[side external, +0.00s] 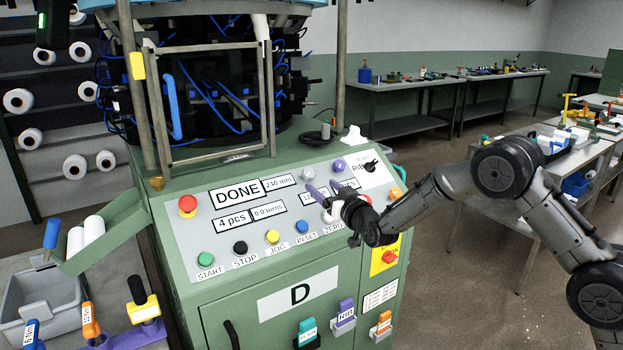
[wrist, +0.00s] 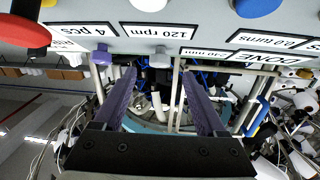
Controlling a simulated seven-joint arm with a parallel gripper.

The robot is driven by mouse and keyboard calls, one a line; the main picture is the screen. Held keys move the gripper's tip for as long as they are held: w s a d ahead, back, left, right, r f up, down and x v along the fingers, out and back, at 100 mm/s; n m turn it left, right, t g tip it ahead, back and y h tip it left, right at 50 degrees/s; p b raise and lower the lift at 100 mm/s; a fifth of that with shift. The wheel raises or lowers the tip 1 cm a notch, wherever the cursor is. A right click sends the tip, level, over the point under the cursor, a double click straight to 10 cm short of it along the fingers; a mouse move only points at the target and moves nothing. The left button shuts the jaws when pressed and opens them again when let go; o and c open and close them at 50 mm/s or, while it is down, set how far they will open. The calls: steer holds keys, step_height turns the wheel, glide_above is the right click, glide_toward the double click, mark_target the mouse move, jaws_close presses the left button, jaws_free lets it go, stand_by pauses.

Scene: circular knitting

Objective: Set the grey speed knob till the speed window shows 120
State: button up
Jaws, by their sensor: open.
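The grey speed knob (side external: 304,156) sits at the upper edge of the sloping control panel, and it also shows in the wrist view (wrist: 160,60). The speed window (wrist: 160,31) reads 120 rpm in the wrist view. In the side view my gripper partly covers that window. My gripper (side external: 320,188) is over the panel, and its two purple fingers are spread apart. In the wrist view the grey knob lies in line with the gap between the fingertips (wrist: 159,75). I see no contact with the knob.
A purple knob (side external: 338,165) stands to the right of the grey one. A red button (side external: 187,205) is at the panel's left, and several coloured buttons line its lower edge. The machine's upright frame (side external: 150,110) rises behind the panel.

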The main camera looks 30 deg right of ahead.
mark_target(312, 178)
steer(key=w, duration=0.7)
steer(key=shift+d, duration=0.35)
jaws_close()
